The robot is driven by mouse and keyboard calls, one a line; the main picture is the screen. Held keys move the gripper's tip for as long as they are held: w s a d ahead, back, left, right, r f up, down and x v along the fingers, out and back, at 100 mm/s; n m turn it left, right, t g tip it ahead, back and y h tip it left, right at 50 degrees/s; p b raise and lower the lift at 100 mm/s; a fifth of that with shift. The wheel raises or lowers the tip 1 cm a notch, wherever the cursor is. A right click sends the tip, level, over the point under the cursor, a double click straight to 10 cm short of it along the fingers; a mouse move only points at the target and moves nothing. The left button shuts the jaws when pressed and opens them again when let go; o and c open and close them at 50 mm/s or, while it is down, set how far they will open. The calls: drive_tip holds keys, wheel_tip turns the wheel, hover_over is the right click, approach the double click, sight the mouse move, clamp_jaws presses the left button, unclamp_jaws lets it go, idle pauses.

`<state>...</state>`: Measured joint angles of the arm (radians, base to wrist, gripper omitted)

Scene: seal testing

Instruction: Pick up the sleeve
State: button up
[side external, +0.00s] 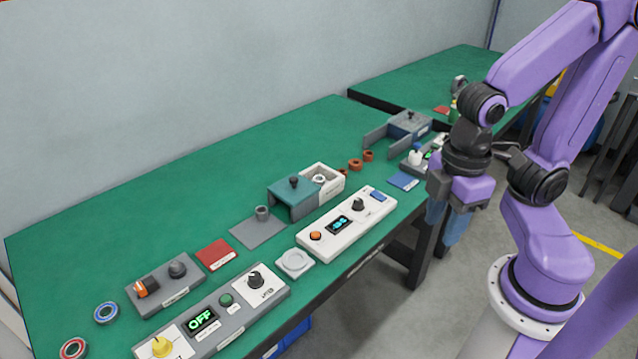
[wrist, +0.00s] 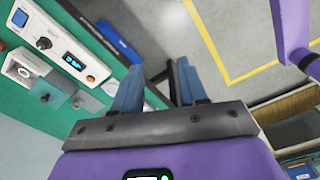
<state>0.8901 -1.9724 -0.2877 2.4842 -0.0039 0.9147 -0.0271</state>
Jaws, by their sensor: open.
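A small grey hollow cylinder (side external: 262,213), which looks like the sleeve, stands upright on a flat grey plate (side external: 258,234) on the green bench. Several small brown rings (side external: 355,165) lie farther back; I cannot be certain which part the task names as the sleeve. My gripper (side external: 445,222) hangs beyond the bench's front edge, to the right of the cylinder and well apart from it. In the wrist view my gripper (wrist: 158,75) has its two blue-grey fingers spread, with nothing between them. I cannot make out the cylinder in the wrist view.
A teal cover (side external: 291,200) with a black knob and a white block (side external: 331,178) stand behind the white control panel (side external: 346,222). A grey panel (side external: 230,300) reading OFF, a red card (side external: 215,254) and two bearings (side external: 106,313) lie left. The bench's back left is clear.

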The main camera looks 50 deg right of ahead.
drive_tip(key=w+a+n, duration=0.3)
drive_tip(key=w+a, duration=0.1)
drive_tip(key=w, duration=0.8)
drive_tip(key=w+d+n+t+h, duration=0.1)
drive_tip(key=w+n+h, duration=0.1)
drive_tip(key=w, duration=0.9)
drive_tip(key=n+h, duration=0.2)
drive_tip(key=n, duration=0.3)
hover_over(318, 178)
drive_tip(key=s+a, duration=0.3)
drive_tip(key=a, duration=0.3)
wheel_tip(318, 178, down, 6)
drive_tip(key=x, duration=1.7)
drive_tip(key=shift+a+f, duration=0.15)
drive_tip(key=shift+a, duration=0.05)
drive_tip(key=shift+c, duration=0.2)
clamp_jaws()
